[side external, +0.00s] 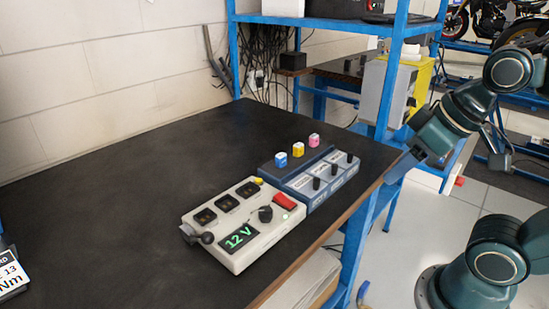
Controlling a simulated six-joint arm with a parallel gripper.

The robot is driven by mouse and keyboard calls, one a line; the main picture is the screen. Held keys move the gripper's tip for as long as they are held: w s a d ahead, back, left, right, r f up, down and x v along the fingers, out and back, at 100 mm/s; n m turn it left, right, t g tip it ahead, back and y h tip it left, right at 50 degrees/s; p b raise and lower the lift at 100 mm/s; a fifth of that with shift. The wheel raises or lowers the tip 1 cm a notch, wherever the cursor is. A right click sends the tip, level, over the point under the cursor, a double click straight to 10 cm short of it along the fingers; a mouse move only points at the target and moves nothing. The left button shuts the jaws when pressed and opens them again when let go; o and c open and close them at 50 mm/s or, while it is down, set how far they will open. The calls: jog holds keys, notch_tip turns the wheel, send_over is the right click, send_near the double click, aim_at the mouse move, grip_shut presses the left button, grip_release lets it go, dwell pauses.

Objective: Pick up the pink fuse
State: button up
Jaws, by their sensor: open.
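The pink fuse (314,141) stands upright at the back of a blue-grey switch box (322,178) on the dark bench. It is the rightmost of three fuses in a row. The yellow fuse (298,150) is beside it, and the blue fuse (281,160) is at the left. My gripper (407,160) is at the right, beyond the bench's right edge, and well apart from the fuses. It is open, with nothing seen between its fingers. The fingers are small and hard to make out here.
A cream control box (243,225) with a 12 V display, red switch and knob stands against the switch box's left. The bench (110,190) is clear to the left and behind. A blue shelf post (391,75) rises behind, near my gripper. A label card (12,274) is at far left.

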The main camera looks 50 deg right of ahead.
jog(key=shift+c, duration=0.7)
